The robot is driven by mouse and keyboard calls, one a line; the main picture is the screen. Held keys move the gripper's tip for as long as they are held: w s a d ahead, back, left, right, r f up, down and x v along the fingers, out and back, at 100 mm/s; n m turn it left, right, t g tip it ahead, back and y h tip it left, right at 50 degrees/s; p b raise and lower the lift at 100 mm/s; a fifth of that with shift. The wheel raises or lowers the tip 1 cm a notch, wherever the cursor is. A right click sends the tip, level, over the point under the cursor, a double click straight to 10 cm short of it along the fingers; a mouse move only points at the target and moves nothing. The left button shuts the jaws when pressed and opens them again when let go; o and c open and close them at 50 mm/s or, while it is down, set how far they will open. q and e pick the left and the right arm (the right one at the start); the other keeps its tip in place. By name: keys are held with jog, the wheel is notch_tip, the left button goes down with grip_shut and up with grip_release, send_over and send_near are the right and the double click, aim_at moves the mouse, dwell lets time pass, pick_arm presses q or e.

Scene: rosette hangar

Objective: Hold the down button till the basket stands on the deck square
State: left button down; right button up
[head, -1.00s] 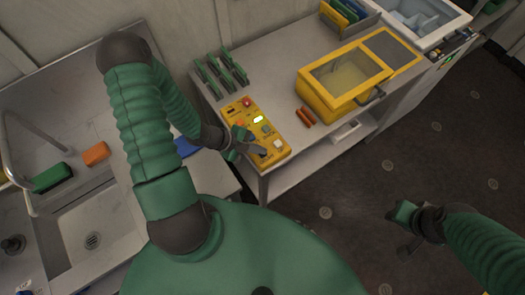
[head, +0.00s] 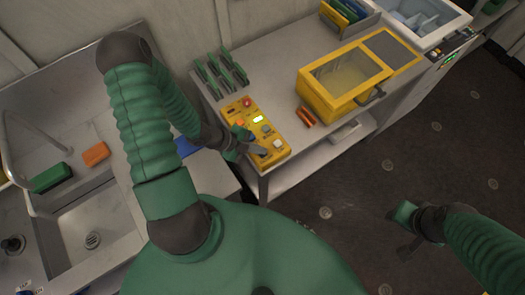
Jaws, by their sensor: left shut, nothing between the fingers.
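A yellow control panel (head: 247,107) lies on the near left part of the grey bench. It has a red button, a lit greenish display and several small buttons; their labels are too small to read. My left gripper (head: 258,151) is shut and empty, with its tips at the near end of the panel. I cannot tell whether the tips press a button. My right gripper (head: 402,232) hangs over the dark floor at the right, far from the panel; its jaws are too small to judge. I see no basket and no deck square.
A yellow box with a clear lid (head: 318,102) stands on the bench (head: 284,62). Two orange sticks (head: 306,116) lie beside it. Green racks (head: 222,75) stand behind the panel. A sink (head: 90,217) with green and orange sponges is at the left.

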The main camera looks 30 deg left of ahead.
pick_arm(q)
jog(key=shift+r+p, duration=0.8)
jog(key=shift+r, duration=0.1)
notch_tip(320, 180, up, 5)
jog(key=p, duration=0.4)
dwell(0.9)
